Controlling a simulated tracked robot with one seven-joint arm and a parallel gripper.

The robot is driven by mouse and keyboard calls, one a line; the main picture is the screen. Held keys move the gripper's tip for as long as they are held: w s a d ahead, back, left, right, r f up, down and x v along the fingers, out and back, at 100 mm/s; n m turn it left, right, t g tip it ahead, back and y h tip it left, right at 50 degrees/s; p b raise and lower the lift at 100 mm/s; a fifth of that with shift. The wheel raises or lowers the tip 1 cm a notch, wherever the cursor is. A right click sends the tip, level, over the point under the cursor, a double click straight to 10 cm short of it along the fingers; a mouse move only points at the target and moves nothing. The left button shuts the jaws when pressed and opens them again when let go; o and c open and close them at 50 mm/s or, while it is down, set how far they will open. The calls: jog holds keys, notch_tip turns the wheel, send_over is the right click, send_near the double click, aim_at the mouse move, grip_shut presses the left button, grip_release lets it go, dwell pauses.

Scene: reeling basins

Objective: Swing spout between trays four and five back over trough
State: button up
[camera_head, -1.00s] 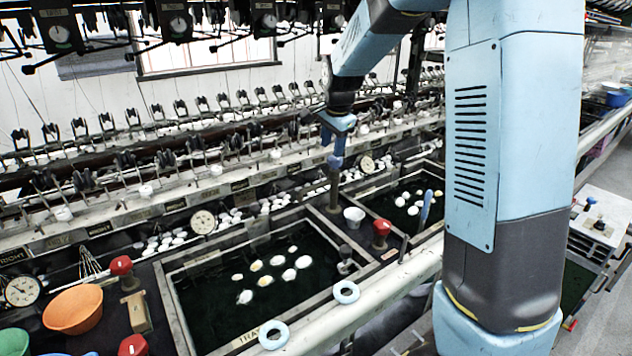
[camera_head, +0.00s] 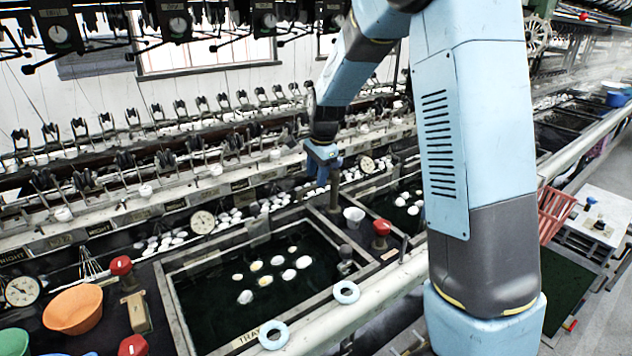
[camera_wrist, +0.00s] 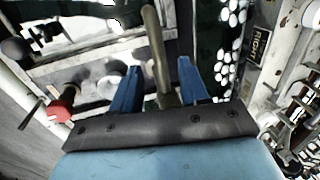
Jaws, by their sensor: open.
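The spout (camera_head: 335,196) is a grey-brown upright pipe on the divider between two dark basins. In the wrist view it shows as a brown bar (camera_wrist: 157,45) running between my two blue fingers. My gripper (camera_head: 325,178) points down at the spout's upper part in the head view. In the wrist view my gripper (camera_wrist: 157,75) is open, with one finger on each side of the bar. I cannot tell whether either finger touches it. The spout's top is partly hidden by my gripper in the head view.
The near basin (camera_head: 181,303) holds floating white cocoons. A white cup (camera_head: 353,217) and a red knob (camera_head: 381,228) stand close to the spout. A white-dotted trough (camera_head: 171,240) runs behind the basins below the reeling rack. An orange bowl (camera_head: 73,309) is at left.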

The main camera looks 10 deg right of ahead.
jog(key=shift+w+a+f, duration=0.1)
jog(key=shift+w+f, duration=0.05)
jog(key=shift+f, duration=0.65)
jog(key=shift+w+a+f, duration=0.1)
jog(key=shift+f, duration=0.7)
jog(key=shift+c, duration=0.2)
jog(key=shift+d, duration=0.1)
grip_shut()
